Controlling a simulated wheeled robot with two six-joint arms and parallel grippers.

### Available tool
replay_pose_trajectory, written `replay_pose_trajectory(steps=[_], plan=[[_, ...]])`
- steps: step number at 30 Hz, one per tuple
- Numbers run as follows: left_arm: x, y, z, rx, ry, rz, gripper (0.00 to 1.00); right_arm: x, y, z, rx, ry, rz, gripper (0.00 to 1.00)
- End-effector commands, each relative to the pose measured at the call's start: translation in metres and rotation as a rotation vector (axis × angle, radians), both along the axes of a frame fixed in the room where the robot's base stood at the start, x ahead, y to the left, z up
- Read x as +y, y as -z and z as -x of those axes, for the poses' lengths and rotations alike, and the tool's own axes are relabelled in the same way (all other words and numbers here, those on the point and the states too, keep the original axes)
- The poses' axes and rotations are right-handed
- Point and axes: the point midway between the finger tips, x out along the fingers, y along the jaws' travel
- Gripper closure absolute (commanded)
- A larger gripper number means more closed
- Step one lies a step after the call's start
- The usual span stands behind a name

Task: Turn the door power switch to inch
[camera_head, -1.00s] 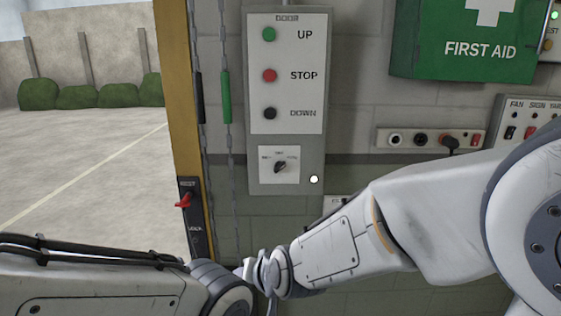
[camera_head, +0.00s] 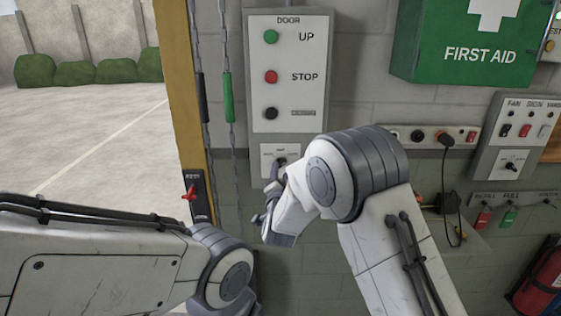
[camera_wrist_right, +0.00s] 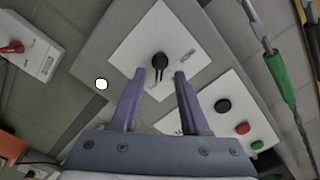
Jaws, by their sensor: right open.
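The door panel (camera_head: 300,55) is a grey box on the wall with green UP, red STOP and black DOWN buttons. Below them is a white switch plate (camera_head: 266,152) with a black rotary knob (camera_head: 281,161), partly covered by my right wrist. My right gripper (camera_head: 266,202) is up at the panel's lower end. In the right wrist view the gripper (camera_wrist_right: 160,76) is open, its two purple fingers on either side of the knob (camera_wrist_right: 159,61), with gaps showing. Contact cannot be told. The plate's labels are too small to read. My left gripper is out of view.
A red lever switch (camera_head: 190,193) is left of the panel, beside hanging chains (camera_head: 228,97). A socket strip (camera_head: 405,134), a fan and sign switch box (camera_head: 490,160) and a first aid box (camera_head: 455,50) are to the right. A white round lamp (camera_wrist_right: 101,84) is beside the plate.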

Motion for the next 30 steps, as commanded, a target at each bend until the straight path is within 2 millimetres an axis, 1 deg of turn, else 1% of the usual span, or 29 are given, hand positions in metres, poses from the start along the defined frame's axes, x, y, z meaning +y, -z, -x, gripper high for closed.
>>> replay_pose_trajectory(steps=[1, 3, 7, 12, 18, 19, 20, 21, 22, 23, 30], plan=[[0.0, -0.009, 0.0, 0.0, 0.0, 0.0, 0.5, -0.001, -0.003, -0.009, 0.002, 0.001, 0.0, 0.55], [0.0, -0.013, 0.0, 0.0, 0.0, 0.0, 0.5, 0.0, -0.003, -0.02, 0.001, 0.001, 0.0, 0.55], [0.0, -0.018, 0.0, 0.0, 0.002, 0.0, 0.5, 0.0, -0.001, -0.032, 0.001, 0.0, 0.001, 0.55], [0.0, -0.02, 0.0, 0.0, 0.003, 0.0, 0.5, 0.0, 0.0, -0.039, 0.001, -0.002, 0.001, 0.55], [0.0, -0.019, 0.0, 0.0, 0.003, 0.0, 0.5, 0.0, 0.0, -0.039, 0.001, -0.002, 0.001, 0.55], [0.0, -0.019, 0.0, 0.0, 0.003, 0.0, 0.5, 0.0, 0.0, -0.039, 0.001, -0.002, 0.001, 0.59], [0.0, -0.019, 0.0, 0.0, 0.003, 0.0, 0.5, 0.0, 0.0, -0.039, 0.001, -0.002, 0.001, 0.7], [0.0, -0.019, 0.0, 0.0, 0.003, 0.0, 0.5, 0.0, 0.0, -0.039, 0.001, -0.002, 0.001, 0.86], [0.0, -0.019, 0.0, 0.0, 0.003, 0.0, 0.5, 0.0, 0.0, -0.039, 0.001, -0.002, 0.001, 0.97], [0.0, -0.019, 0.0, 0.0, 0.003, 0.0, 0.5, 0.0, 0.0, -0.039, 0.001, -0.002, 0.001, 1.0], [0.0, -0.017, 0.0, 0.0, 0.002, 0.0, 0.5, 0.0, 0.001, -0.039, 0.001, -0.002, 0.012, 1.0]])
